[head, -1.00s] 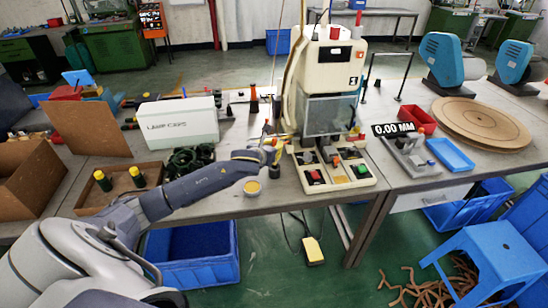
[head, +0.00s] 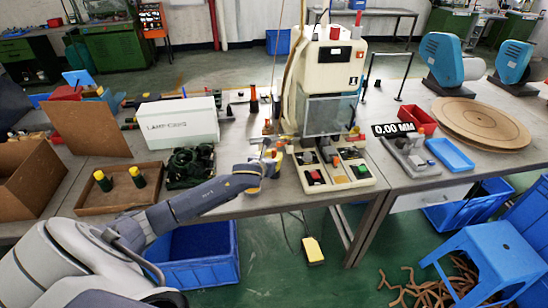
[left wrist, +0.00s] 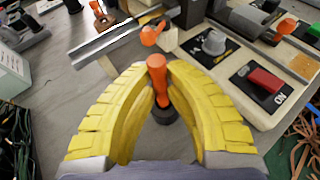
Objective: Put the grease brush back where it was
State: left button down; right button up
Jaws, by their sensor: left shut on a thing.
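In the left wrist view, the yellow fingers of my left gripper (left wrist: 157,72) are closed around an upright orange handle (left wrist: 157,68), which I take to be the grease brush. A dark round piece (left wrist: 165,114) shows below the handle. I cannot tell whether it is part of the brush or a holder under it. In the head view my left gripper (head: 274,158) is low over the front of the bench, just left of the machine's control panel. The brush is too small to make out there. My right gripper is not in view.
The cream machine (head: 326,75) and its control panel (head: 312,177) stand close right of the gripper. Dark green parts (head: 188,165), a white box (head: 178,122) and a brown tray (head: 118,203) lie to the left. A blue bin (head: 195,265) is below the bench.

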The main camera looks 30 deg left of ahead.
pick_arm(q)
jog(key=shift+f, duration=0.1)
jog(key=c, duration=1.5)
grip_release()
jog(key=shift+s+r, duration=0.15)
jog(key=shift+r, duration=0.05)
jog(key=v, duration=1.1)
jog(key=shift+s+d, duration=0.1)
jog(key=shift+s, duration=0.25)
